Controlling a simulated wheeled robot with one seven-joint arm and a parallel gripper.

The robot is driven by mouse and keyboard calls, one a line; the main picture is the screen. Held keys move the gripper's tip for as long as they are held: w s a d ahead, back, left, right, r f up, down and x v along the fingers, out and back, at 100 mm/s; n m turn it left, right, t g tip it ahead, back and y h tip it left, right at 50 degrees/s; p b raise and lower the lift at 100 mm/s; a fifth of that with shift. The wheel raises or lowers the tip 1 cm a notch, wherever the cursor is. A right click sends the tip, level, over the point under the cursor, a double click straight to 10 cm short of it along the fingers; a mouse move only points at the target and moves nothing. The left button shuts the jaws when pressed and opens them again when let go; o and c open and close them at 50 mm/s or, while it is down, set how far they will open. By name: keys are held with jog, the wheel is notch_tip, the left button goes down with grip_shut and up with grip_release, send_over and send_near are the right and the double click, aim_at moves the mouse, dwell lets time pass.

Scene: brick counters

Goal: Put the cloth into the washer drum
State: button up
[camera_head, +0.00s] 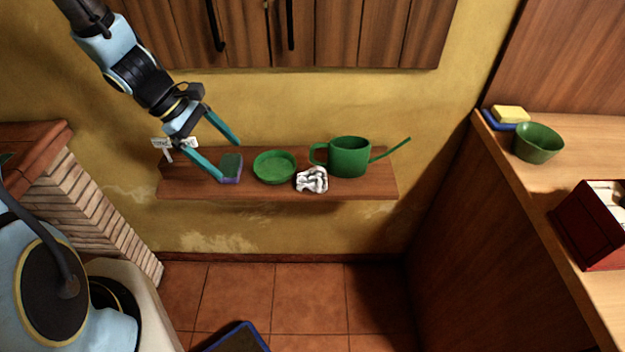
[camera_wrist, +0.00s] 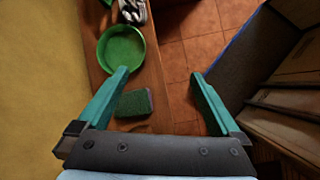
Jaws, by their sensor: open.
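A crumpled white cloth with dark markings (camera_head: 312,180) lies on the wooden wall shelf (camera_head: 370,187), in front of a green watering can (camera_head: 349,157). In the wrist view the cloth (camera_wrist: 131,11) shows at the top edge, partly cut off. My gripper (camera_head: 230,161) is open and empty over the left part of the shelf, near a green and purple sponge (camera_head: 232,169). In the wrist view my gripper (camera_wrist: 160,74) has its left finger beside the sponge (camera_wrist: 134,103). The cloth is to the right of my gripper in the head view. I cannot make out a washer drum.
A green dish (camera_head: 274,167) sits between sponge and cloth. A small white sign (camera_head: 174,145) stands at the shelf's left end. Cabinets (camera_head: 340,35) hang above. The right counter (camera_head: 575,150) holds a green bowl (camera_head: 538,143), a yellow sponge (camera_head: 511,114) and a red box (camera_head: 590,225).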

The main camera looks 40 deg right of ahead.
aim_at(306, 176)
jog(key=s+d+f+n, duration=0.1)
jog(key=d, duration=0.2)
jog(key=s+d+f+n+g+h, duration=0.1)
jog(key=d+f, duration=0.1)
jog(key=d, duration=0.1)
jog(key=s+d+f+n+h, duration=0.1)
jog(key=d, duration=0.2)
jog(key=shift+s+d+f+n+g, duration=0.2)
jog(key=shift+d+f+n+g, duration=0.1)
jog(key=shift+d+f+g, duration=0.1)
jog(key=p+x, duration=0.1)
jog(key=x, duration=0.4)
jog(key=shift+d, duration=0.2)
jog(key=shift+p+x, duration=1.25)
jog(key=shift+x, duration=1.6)
jog(key=shift+d, duration=0.15)
jog(key=c, duration=1.5)
jog(key=shift+w+r, duration=0.1)
jog(key=shift+r, duration=0.1)
